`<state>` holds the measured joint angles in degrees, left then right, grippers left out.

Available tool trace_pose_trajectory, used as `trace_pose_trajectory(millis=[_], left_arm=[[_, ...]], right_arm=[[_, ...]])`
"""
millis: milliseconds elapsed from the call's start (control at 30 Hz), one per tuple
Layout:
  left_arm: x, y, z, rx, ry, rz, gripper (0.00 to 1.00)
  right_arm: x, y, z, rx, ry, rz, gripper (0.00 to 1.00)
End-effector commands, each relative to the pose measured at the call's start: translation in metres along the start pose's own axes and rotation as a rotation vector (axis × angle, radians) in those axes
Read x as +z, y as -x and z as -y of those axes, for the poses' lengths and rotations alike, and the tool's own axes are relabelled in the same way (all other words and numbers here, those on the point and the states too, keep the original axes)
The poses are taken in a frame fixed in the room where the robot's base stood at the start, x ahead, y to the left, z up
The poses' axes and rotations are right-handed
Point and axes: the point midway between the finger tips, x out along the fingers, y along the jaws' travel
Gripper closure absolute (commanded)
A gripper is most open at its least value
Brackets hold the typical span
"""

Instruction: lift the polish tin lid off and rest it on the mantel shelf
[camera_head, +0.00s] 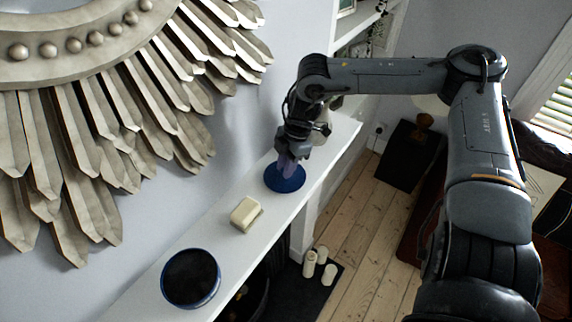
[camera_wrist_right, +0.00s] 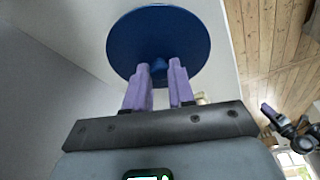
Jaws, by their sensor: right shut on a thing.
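The blue round polish tin lid (camera_head: 285,178) is at the mantel shelf (camera_head: 225,248), towards its far end. My right gripper (camera_head: 287,160) is above it, shut on its small knob; the lid also fills the top of the right wrist view (camera_wrist_right: 158,40). Whether the lid's underside touches the shelf cannot be told. The polish tin (camera_head: 190,279) stands open at the near end of the shelf, with a blue rim and dark inside. My left gripper (camera_wrist_right: 268,112) shows only small at the right of the right wrist view; its jaws are unclear.
A cream block (camera_head: 246,213) lies on the shelf between the tin and the lid. A large metal sunburst frame (camera_head: 120,110) hangs on the wall beside the shelf. White candles (camera_head: 320,262) stand on the dark hearth below. The shelf around the block is bare.

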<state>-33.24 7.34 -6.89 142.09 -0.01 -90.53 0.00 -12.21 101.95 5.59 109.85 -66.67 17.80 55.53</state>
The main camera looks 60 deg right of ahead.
Motion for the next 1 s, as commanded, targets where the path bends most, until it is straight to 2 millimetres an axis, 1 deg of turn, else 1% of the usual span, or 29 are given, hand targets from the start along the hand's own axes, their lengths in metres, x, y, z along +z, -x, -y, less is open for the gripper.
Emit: trace_pose_trajectory(millis=[267,300,467,800,1000], left_arm=[[0.001,-0.005,-0.001,0.002,0.003,-0.001,0.57],[0.001,-0.004,-0.001,0.003,0.005,-0.001,0.57],[0.001,-0.004,-0.003,0.008,0.011,-0.002,0.57],[0.000,-0.004,-0.003,0.009,0.012,-0.002,0.57],[0.001,-0.004,-0.002,0.006,0.008,-0.001,0.57]], right_arm=[[0.002,-0.006,0.000,0.000,0.000,0.000,1.00],[0.002,-0.005,0.000,0.000,0.000,0.000,0.72],[0.002,-0.005,0.000,0.000,0.000,0.000,0.47],[0.001,-0.004,0.000,0.000,0.000,0.000,0.47],[0.001,0.008,-0.001,0.002,0.001,-0.002,0.47]])
